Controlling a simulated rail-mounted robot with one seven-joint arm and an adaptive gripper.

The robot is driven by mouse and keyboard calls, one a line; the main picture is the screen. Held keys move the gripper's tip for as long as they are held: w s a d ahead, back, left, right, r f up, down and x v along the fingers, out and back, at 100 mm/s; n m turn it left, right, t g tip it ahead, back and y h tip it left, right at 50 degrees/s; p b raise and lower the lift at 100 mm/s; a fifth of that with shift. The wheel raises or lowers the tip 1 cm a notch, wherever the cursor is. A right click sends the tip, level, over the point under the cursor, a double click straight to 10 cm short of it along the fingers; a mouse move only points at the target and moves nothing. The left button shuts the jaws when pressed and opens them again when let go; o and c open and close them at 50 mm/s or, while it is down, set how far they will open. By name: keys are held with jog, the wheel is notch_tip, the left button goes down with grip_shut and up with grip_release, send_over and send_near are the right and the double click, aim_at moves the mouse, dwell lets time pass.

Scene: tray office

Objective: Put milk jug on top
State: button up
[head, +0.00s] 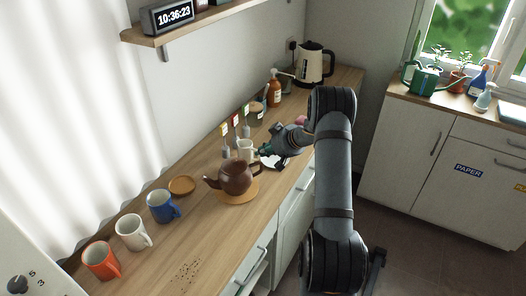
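A small cream vessel (246,149), which looks like the milk jug, is on the wooden counter behind the brown teapot (236,178). The teapot hides part of the area in front of it. My gripper (263,152) reaches in from the right, with its fingertips close beside the vessel. At this size I cannot tell whether the fingers touch it or are open. A white item with dark parts (273,163) lies under and beside my gripper, partly hidden by it.
The teapot stands on a round wooden board (250,192). Blue (160,207), white (130,233) and orange (99,261) mugs stand front left. A round coaster (182,185) lies near the wall. A pump bottle (274,91) and kettle (314,66) stand farther back. Dark crumbs (186,271) lie at the front.

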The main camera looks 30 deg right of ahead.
jog(key=o, duration=0.4)
jog(key=shift+r, duration=0.15)
jog(key=v, duration=1.2)
jog(key=shift+p, duration=0.35)
